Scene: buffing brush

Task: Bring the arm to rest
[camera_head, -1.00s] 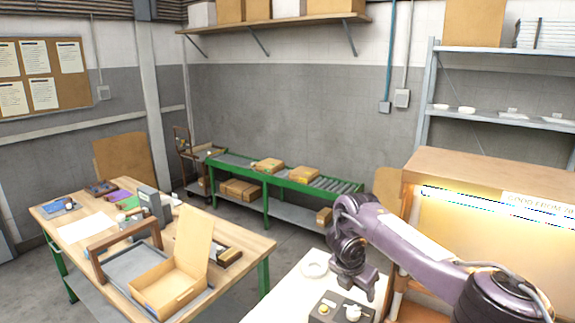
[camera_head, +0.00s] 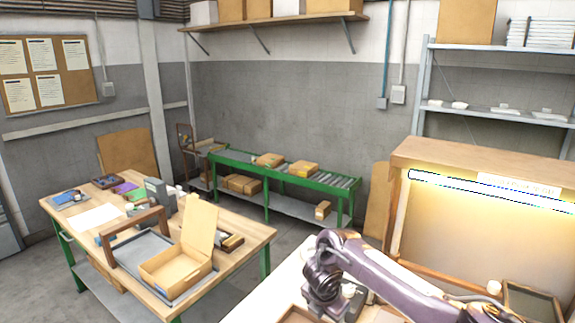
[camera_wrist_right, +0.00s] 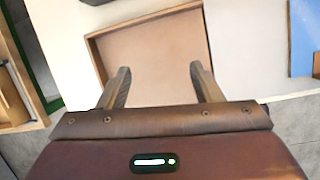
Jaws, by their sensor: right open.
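My right arm (camera_head: 385,275) comes in from the lower right in the head view, bent over a pale worktop. Its gripper fingers are out of sight there. In the right wrist view my right gripper (camera_wrist_right: 159,70) is open, with two separate fingers and nothing between them. Beyond the fingers lies a shallow brown tray (camera_wrist_right: 150,52) with a raised wooden rim, and its visible inside is bare. Whether the fingers touch the tray cannot be told. My left arm and gripper do not show.
A wooden table (camera_head: 100,237) at the left holds an open cardboard box (camera_head: 178,270) and a grey mat. A green roller conveyor (camera_head: 285,180) runs along the back wall. Open floor lies between table and conveyor.

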